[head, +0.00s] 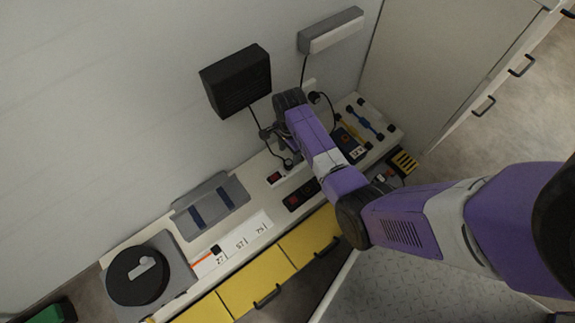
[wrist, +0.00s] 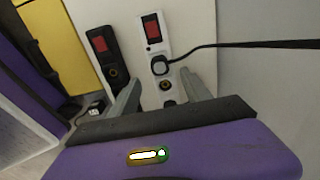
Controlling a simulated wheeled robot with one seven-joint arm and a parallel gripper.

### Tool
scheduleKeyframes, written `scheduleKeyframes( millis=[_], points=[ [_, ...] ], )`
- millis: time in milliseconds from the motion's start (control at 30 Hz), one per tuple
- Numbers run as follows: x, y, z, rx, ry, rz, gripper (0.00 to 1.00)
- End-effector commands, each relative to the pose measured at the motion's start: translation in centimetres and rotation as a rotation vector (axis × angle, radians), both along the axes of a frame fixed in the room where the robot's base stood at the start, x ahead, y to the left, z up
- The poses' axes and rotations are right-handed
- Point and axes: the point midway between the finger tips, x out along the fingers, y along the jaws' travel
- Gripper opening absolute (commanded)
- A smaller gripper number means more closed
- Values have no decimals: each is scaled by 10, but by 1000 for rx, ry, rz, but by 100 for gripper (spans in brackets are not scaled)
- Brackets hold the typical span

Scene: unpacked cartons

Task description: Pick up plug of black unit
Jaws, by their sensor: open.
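The black unit (head: 235,82) is a dark box on the wall in the head view, with a black cord hanging from it. Its plug (head: 288,163) sits at the white socket strip (head: 275,179) on the ledge. In the wrist view, the black plug (wrist: 160,66) is on the white strip (wrist: 150,14), below a red switch, with its cord running right. My gripper (wrist: 160,74) is open and empty, its fingers on either side of the strip near the plug. In the head view, my gripper (head: 269,133) is small and partly hidden by my arm.
A black strip (wrist: 101,44) with a red switch lies beside the white one. A grey-and-white unit (head: 331,31) with another black cord hangs on the wall. Yellow drawers (head: 250,273) with handles run below the ledge. A round black dial (head: 140,278) stands at left.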

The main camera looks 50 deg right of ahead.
Motion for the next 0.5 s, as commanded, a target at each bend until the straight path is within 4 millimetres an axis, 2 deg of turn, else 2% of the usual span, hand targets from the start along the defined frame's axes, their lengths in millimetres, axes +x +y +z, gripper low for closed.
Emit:
scheduleKeyframes(
  millis=[33, 267, 500],
  points=[
    [0, 0, -8, 0, 1, 0, 56],
    [1, 1, -23, 0, 0, 1, 56],
    [2, 3, -53, 0, -1, 1, 56]
  ],
)
